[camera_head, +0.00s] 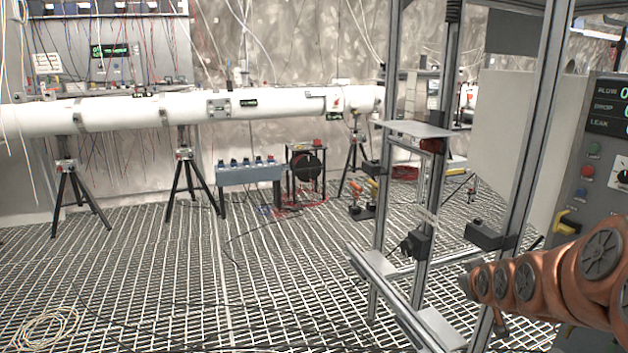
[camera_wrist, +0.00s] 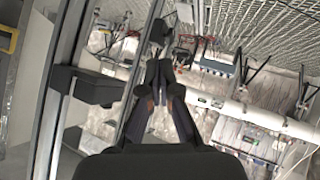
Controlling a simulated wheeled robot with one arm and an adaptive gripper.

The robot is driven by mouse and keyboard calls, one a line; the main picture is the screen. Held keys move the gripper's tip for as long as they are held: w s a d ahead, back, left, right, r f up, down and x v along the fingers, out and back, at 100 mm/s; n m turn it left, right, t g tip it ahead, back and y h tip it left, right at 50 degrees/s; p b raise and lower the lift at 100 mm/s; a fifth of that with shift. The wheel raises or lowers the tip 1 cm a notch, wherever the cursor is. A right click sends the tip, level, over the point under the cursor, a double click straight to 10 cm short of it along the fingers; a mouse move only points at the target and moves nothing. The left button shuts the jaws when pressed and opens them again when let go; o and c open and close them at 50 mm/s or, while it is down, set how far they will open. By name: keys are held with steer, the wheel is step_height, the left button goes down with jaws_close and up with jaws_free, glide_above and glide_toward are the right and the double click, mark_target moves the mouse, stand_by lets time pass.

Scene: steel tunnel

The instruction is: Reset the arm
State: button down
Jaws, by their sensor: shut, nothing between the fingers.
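My copper-coloured arm (camera_head: 555,275) reaches in from the lower right of the head view, folded, in front of the grey control panel and beside the aluminium frame (camera_head: 545,130). In the wrist view my gripper (camera_wrist: 158,68) points away from the camera with its dark fingers together. Nothing is held between them. The wrist picture is turned over, with the grated floor at the top. A frame post with a black block (camera_wrist: 88,86) stands close to the left of the fingers. In the head view the gripper cannot be made out clearly.
A control panel (camera_head: 601,165) with buttons and displays stands at the right, close behind my arm. A white pipe (camera_head: 150,112) on black tripods runs along the back. A blue-grey box (camera_head: 250,175) sits below it. Loose cable (camera_head: 45,330) lies front left; the middle floor is mostly clear.

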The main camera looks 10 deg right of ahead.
steer(key=s+a+r+g+y+p, duration=0.1)
steer(key=s+a+r+g+p, duration=0.2)
steer(key=s+a, duration=0.4)
steer(key=s+a+r+g+y+p, duration=0.1)
steer(key=s+a+r+g+p, duration=0.2)
steer(key=s+a+p, duration=0.2)
steer(key=s+a+r+g+y+p, duration=0.1)
steer(key=s+a+r+g+p, duration=0.2)
steer(key=s+a, duration=0.7)
steer(key=shift+s+a+r+p, duration=0.25)
steer(key=shift+s+a+p, duration=0.1)
steer(key=shift+s+p, duration=0.8)
steer(key=c, duration=1.8)
jaws_free()
steer(key=s+a+r+g+p, duration=0.2)
steer(key=s+r, duration=0.1)
steer(key=s, duration=0.6)
steer(key=shift+s+a+r+m+g+y+p, duration=0.2)
steer(key=shift+a+m+g+y+p, duration=0.1)
steer(key=shift+a+m+g+p, duration=0.1)
steer(key=shift+o, duration=0.8)
steer(key=shift+s, duration=0.2)
steer(key=o, duration=0.3)
steer(key=shift+f, duration=0.1)
steer(key=shift+s, duration=0.1)
